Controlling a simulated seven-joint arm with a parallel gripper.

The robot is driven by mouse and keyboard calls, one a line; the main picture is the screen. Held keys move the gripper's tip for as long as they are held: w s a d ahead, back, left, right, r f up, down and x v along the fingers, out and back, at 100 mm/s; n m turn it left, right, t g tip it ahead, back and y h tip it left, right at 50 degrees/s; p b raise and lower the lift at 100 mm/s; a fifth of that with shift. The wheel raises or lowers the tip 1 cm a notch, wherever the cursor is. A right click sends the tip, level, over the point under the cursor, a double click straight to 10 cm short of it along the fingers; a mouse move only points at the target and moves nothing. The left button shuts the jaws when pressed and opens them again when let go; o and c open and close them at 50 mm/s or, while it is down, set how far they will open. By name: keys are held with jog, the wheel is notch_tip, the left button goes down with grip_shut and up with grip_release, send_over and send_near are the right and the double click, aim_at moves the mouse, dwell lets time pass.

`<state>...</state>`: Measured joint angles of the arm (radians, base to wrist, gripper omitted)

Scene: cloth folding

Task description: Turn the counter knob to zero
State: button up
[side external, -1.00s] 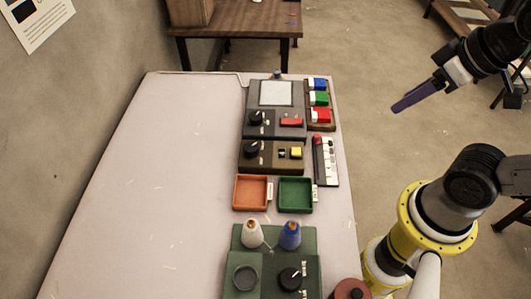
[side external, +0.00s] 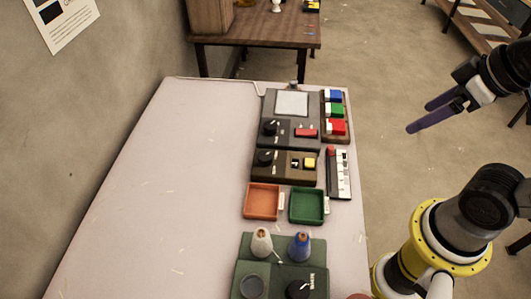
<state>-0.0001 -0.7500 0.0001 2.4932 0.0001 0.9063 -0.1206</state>
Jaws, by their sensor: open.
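A dark brown box (side external: 284,177) lies on the table with a black knob (side external: 265,158), a small display window and a yellow button (side external: 309,163); it looks like the counter, but its markings are too small to read. Two other black knobs show: one on the grey box (side external: 270,128) just behind it, one on the green unit (side external: 298,289) at the front. My gripper (side external: 419,117) has two purple fingers spread apart and empty. It hangs right of the table, away from all the knobs.
Orange (side external: 262,215) and green (side external: 307,220) trays lie in front of the brown box. A rack with blue, green and red blocks (side external: 335,112) and a white strip (side external: 340,174) stand along the right edge. White and blue cones stand at the front. The table's left half (side external: 165,190) is clear.

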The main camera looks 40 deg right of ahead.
notch_tip(320, 180, up, 3)
jog(key=w+n, duration=0.3)
jog(key=n+g, duration=0.6)
jog(key=n, duration=0.5)
send_over(266, 155)
notch_tip(266, 155, down, 16)
notch_tip(266, 155, down, 13)
jog(key=shift+f, duration=0.15)
grip_shut()
